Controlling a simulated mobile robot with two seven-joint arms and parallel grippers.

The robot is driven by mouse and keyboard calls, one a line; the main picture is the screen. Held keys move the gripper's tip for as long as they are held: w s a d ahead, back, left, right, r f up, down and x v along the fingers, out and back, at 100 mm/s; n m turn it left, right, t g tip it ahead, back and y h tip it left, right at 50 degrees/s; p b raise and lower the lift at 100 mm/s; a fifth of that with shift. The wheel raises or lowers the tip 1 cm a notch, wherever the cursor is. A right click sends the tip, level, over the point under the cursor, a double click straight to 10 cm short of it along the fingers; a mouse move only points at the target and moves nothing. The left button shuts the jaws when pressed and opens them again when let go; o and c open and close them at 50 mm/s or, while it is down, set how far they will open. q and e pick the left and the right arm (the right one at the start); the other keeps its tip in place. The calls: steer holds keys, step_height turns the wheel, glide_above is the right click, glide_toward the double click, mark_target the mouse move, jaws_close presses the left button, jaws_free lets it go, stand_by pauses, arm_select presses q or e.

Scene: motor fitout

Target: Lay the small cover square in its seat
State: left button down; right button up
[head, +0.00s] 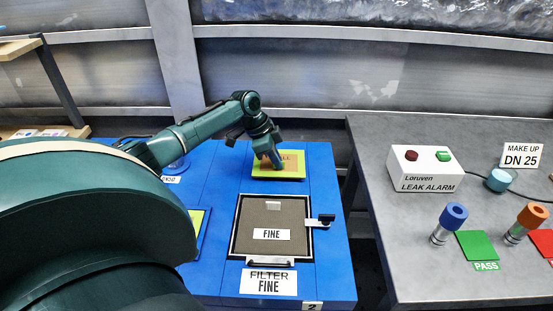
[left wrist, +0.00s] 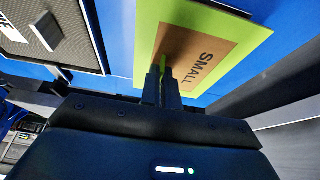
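The small cover (head: 291,163) is a tan panel marked SMALL, with a yellow-green border around it. It is at the back of the blue bench, behind the FINE filter. In the left wrist view the small cover (left wrist: 203,50) lies just beyond my fingertips. My left gripper (head: 272,163) reaches down over its left part. In the left wrist view the fingers of my left gripper (left wrist: 161,78) are close together, with a thin green upright piece between them. Whether the cover sits flat in its seat is hidden. My right gripper is not in view.
A framed FINE filter panel (head: 271,218) with a side latch (head: 321,221) lies in front. Another yellow-green-edged piece (head: 197,222) is partly hidden by my arm. A grey table (head: 400,150) at right holds a leak alarm box (head: 425,168) and blue and orange-topped fittings.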

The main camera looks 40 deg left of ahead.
arm_select(q)
steer(key=shift+f, duration=0.65)
stand_by(2.3)
steer(key=c, duration=1.6)
jaws_free()
steer(key=shift+o, duration=0.2)
steer(key=v, duration=1.3)
steer(key=shift+s+d, duration=0.1)
